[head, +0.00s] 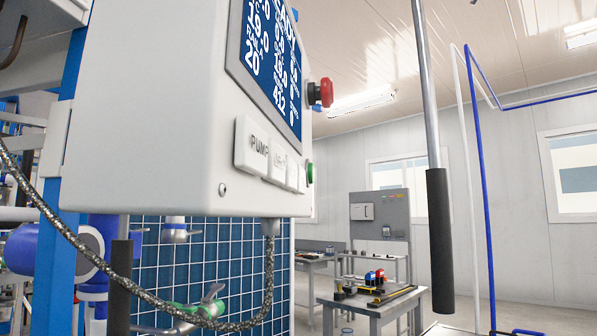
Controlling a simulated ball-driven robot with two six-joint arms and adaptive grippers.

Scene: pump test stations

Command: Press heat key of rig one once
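A white control box (140,110) with a blue display (262,55) fills the upper left of the head view, close up and seen from below at an angle. Under the display is a row of pale keys. The nearest key (251,146) reads PUMP. The key beside it (278,168) carries lettering too foreshortened to read, and further keys (296,176) follow toward the far edge. I cannot tell which one is the heat key, nor whether this box belongs to rig one. Neither of my grippers is in view.
A braided cable (267,265) hangs below. A metal pole with a black sleeve (438,240) stands right of it. A table (375,309) with small items is behind.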

